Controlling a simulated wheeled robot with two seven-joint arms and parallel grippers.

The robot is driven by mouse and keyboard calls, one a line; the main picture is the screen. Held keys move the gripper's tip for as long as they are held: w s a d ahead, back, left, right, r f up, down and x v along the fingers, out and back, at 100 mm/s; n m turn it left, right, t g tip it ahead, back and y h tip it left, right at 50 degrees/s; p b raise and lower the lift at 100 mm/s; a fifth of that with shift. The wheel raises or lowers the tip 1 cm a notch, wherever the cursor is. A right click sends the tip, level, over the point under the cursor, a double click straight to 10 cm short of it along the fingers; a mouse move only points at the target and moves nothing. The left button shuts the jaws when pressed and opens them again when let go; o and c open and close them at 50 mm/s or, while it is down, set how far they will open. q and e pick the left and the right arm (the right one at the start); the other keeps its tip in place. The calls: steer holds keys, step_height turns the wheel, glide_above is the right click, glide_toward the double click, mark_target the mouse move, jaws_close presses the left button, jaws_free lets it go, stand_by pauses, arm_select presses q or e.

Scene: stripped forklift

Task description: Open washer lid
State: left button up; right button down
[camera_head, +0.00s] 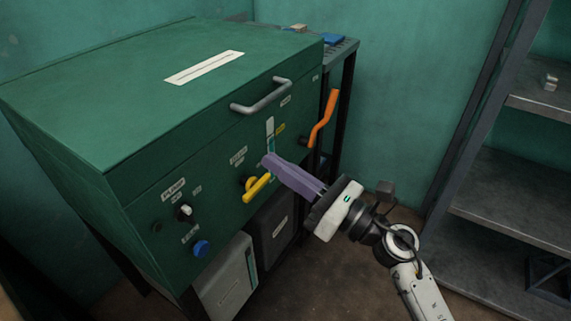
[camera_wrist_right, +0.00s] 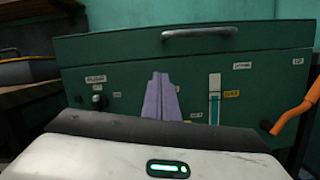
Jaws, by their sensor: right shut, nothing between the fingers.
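The washer (camera_head: 120,185) is a large green box with a flat green lid (camera_head: 110,105) that lies shut on top. A grey bar handle (camera_head: 262,97) sits on the lid's front; it also shows in the right wrist view (camera_wrist_right: 199,32). My right gripper (camera_head: 268,162), with purple fingers, is shut and empty in front of the washer's front panel, below the handle and near the yellow lever (camera_head: 257,187). In the right wrist view the shut fingers (camera_wrist_right: 160,78) point at the panel, below and left of the handle. Whether they touch the panel I cannot tell. My left gripper is not in view.
An orange lever (camera_head: 323,118) sticks out at the panel's right end. A blue knob (camera_head: 201,248) and a switch (camera_head: 184,211) are at the left. Two boxes (camera_head: 228,280) stand below the washer. A metal shelf (camera_head: 510,215) stands at the right.

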mark_target(232, 114)
steer(key=x, duration=0.6)
steer(key=r+p, duration=0.1)
steer(key=w+r, duration=0.1)
steer(key=r, duration=0.1)
steer(key=shift+r+p, duration=0.15)
steer(key=shift+p, duration=0.25)
steer(key=shift+r, duration=0.3)
steer(key=shift+d, duration=0.1)
